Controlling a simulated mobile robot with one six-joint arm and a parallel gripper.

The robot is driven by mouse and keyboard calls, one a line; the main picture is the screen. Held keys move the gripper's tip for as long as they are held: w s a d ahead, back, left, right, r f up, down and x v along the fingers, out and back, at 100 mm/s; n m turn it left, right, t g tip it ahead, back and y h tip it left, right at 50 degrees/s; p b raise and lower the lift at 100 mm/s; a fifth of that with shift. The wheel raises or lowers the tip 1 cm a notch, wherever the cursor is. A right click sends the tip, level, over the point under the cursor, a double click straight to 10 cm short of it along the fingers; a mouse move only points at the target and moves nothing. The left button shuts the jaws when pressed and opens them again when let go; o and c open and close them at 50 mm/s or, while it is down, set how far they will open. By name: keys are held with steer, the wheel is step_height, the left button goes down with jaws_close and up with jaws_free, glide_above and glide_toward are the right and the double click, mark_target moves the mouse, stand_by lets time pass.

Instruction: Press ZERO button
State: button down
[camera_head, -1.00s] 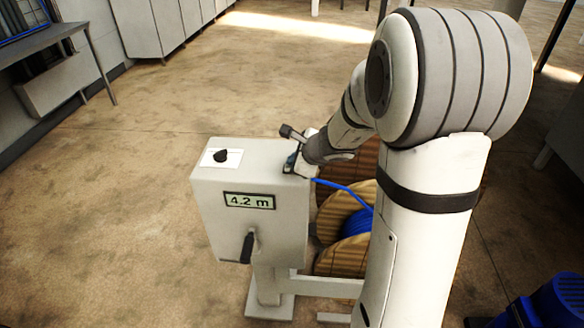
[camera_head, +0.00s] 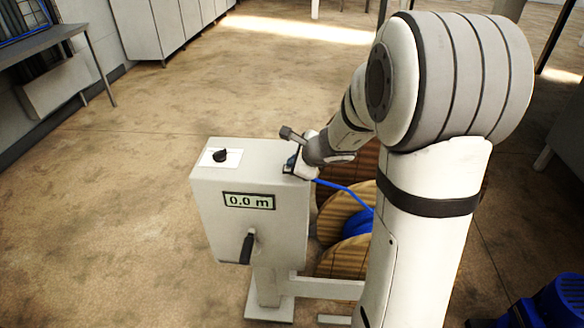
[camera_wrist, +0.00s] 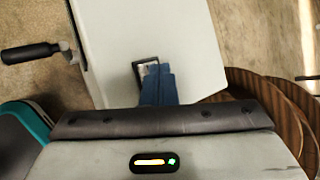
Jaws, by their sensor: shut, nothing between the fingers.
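The light grey sheeter box (camera_head: 245,180) has a display (camera_head: 249,201) on its front that reads 0.0 m. In the wrist view, a small dark-framed plate (camera_wrist: 147,66) sits on the box surface (camera_wrist: 165,25), right at my fingertips. No ZERO label can be read, and my fingers hide part of the plate and any button on it. My gripper (camera_head: 291,160) is at the right edge of the box top. In the wrist view its blue fingers (camera_wrist: 158,82) are together and empty, over the plate. I cannot tell whether they touch it.
A black knob (camera_head: 220,156) sits on a white plate on the box top. A black crank handle (camera_head: 248,248) is on the front. Wooden cable reels (camera_head: 346,258) with blue cable (camera_head: 345,189) stand to the right. The floor left of the box is clear.

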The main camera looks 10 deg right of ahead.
stand_by(0.4)
steer(key=shift+r+p, duration=0.7)
steer(key=shift+r, duration=0.05)
step_height(320, 180, up, 5)
steer(key=p, duration=0.4)
steer(key=shift+r, duration=0.15)
stand_by(0.5)
